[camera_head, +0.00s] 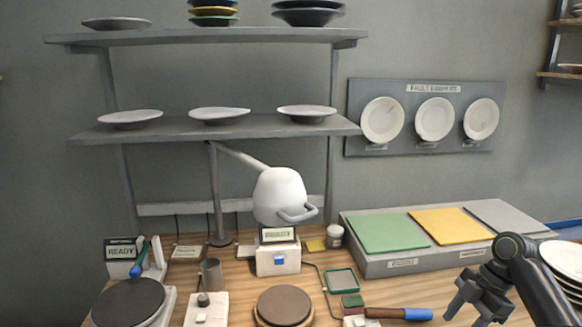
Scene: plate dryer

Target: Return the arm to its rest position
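My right arm comes in from the right edge over the table's front right corner. Its dark gripper (468,312) hangs low near the bottom edge. Its fingers look spread apart, with nothing between them. It is right of a brush-like tool with a brown and blue handle (400,314) and in front of the sorting block. A stack of pale plates (564,262) stands beside the arm, partly cut off by the right edge. My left gripper is not in view.
A grey block (372,262) with green, yellow and grey pads stands at the back right. A white dome-shaped device (280,196) stands mid-table. Two dark round discs (128,302) (284,305) are at the front. Shelves with plates (220,128) and a panel (436,90) with three plates are behind.

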